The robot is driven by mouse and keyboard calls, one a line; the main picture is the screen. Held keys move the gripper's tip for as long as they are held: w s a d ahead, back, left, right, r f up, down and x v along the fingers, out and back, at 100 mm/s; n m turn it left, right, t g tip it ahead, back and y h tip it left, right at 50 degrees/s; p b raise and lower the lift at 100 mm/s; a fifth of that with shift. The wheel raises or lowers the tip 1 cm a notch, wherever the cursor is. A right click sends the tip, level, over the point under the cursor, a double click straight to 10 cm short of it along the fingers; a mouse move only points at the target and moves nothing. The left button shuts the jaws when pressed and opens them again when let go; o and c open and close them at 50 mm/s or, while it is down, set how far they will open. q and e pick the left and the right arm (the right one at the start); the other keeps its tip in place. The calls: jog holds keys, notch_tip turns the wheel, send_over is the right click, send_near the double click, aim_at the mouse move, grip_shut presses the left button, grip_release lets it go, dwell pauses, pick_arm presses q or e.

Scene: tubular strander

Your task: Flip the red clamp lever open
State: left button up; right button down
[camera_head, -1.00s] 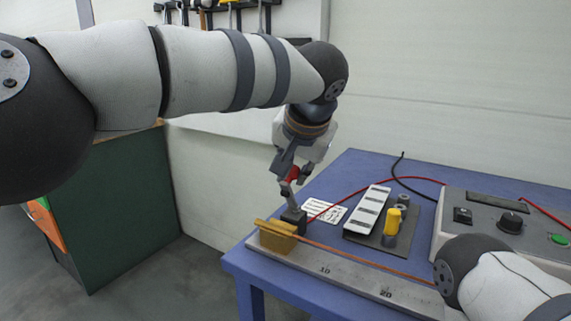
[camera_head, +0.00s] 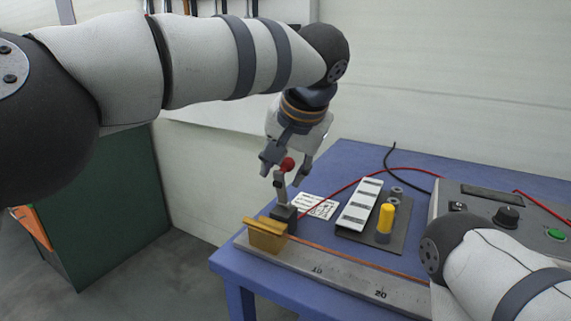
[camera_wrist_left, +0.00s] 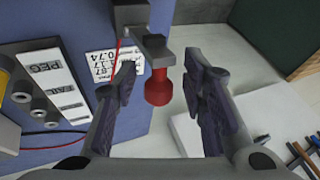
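The red knob of the clamp lever (camera_head: 287,164) tops a grey metal arm that stands roughly upright from the dark clamp block (camera_head: 284,214). The clamp sits at the left end of the grey ruled rail (camera_head: 340,277), by a brass-coloured block (camera_head: 266,235). My left gripper (camera_head: 286,170) points down at the knob with its fingers spread. In the left wrist view the red knob (camera_wrist_left: 158,88) lies between the open fingers (camera_wrist_left: 162,80), with visible gaps on both sides. My right gripper is out of view; only part of that arm shows at lower right.
A board with a white labelled strip (camera_head: 360,204) and a yellow peg (camera_head: 385,220) lies right of the clamp on the blue table (camera_head: 350,165). A control box (camera_head: 500,210) stands farther right. A red wire and a copper-coloured rod run nearby.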

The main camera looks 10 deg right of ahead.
pick_arm(q)
jog(key=shift+r, duration=0.15)
jog(key=v, duration=1.2)
jog(key=shift+s, duration=0.1)
